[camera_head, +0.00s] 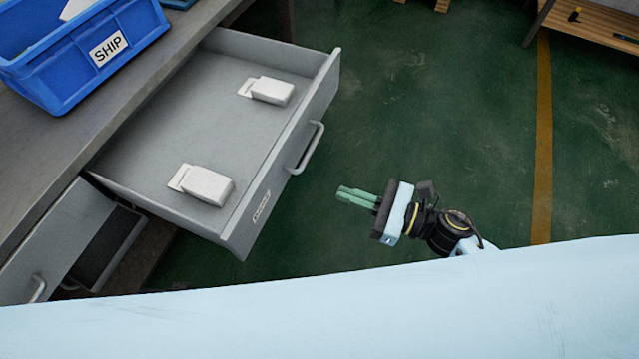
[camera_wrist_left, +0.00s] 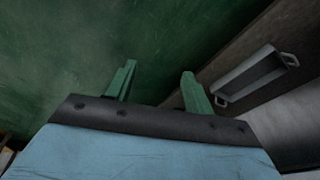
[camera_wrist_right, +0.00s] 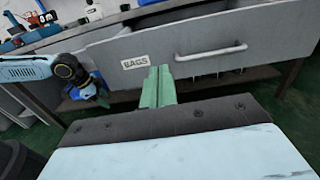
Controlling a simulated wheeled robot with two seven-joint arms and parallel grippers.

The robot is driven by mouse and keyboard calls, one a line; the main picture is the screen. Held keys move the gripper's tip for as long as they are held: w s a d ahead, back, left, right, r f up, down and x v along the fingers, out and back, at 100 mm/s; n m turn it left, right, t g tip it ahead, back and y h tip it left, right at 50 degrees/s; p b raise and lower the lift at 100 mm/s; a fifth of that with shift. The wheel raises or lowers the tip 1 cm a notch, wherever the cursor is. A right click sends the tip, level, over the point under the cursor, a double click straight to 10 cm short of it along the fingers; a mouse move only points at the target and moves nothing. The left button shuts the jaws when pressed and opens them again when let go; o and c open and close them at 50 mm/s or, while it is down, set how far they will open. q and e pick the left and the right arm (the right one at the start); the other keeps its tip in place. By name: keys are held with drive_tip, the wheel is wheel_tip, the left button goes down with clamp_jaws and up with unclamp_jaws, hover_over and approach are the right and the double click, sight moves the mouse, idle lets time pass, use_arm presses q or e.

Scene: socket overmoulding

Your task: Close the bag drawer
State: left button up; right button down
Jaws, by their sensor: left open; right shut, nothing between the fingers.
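The grey bag drawer (camera_head: 175,125) is pulled well out of the bench in the head view, with two white bag packs (camera_head: 205,185) (camera_head: 270,91) lying in it. Its front panel, with a BAGS label (camera_wrist_right: 135,62) and a bar handle (camera_wrist_right: 211,52), faces my right gripper in the right wrist view. My right gripper (camera_head: 348,194) is shut and empty, in front of the drawer front and apart from it in the head view. My left gripper (camera_wrist_left: 158,70) is open and empty in its wrist view, over the green floor; the head view does not show its fingers.
A blue SHIP bin (camera_head: 85,55) stands on the bench top (camera_head: 60,150). A second grey drawer front (camera_head: 50,245) with a handle is at the lower left, partly open. The green floor right of the bag drawer is clear. A wooden pallet-like shelf (camera_head: 590,22) is far right.

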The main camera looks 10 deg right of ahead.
sight(275, 169)
drive_tip(key=x, duration=1.3)
drive_tip(key=shift+w+b, duration=0.1)
drive_tip(key=shift+b, duration=0.2)
drive_tip(key=shift+a, duration=0.1)
